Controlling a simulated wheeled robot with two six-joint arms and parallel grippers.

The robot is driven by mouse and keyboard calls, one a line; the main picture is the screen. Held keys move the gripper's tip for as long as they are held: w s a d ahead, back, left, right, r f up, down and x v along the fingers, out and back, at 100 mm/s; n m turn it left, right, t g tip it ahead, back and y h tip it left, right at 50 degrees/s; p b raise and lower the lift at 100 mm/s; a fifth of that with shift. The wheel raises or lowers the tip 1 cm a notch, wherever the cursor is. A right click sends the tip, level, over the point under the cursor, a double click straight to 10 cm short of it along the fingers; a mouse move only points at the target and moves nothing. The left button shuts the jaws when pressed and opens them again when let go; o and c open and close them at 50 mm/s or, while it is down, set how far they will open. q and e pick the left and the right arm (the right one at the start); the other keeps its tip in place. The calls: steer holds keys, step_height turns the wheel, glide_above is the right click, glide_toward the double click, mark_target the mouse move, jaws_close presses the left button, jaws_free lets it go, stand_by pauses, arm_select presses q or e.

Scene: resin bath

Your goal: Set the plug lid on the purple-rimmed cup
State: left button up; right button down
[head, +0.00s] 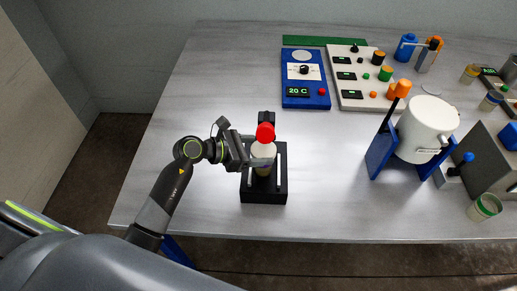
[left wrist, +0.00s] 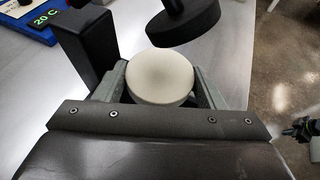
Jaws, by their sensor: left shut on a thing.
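My left gripper (head: 256,160) reaches in from the left over the black stand and is shut on a round cream piece (head: 263,149). In the left wrist view, this piece (left wrist: 160,76) sits between the two fingers, its flat round top facing up. It looks like the plug lid, but I cannot tell whether it is apart from what is below. A tan body (head: 263,171), with a hint of purple near the fingers, shows under it and may be the purple-rimmed cup. The fingers hide most of it. My right gripper (left wrist: 303,130) seems to show small at the right edge; its jaws are unclear.
The black stand (head: 264,196) has a red knob (head: 265,132); its post (left wrist: 90,42) and a black disc (left wrist: 185,27) stand close to the held piece. Blue (head: 305,80) and white (head: 358,78) panels lie behind. A white pot (head: 428,128) stands right. The table's left is clear.

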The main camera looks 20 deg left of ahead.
arm_select(q)
steer(key=o, duration=1)
steer(key=shift+c, duration=0.2)
steer(key=shift+a+r+p, duration=0.1)
steer(key=shift+r+p, duration=0.65)
steer(key=shift+p, duration=0.1)
steer(key=b+v, duration=0.4)
steer(key=v, duration=0.7)
steer(key=shift+s+a, duration=0.25)
steer(key=shift+a, duration=0.05)
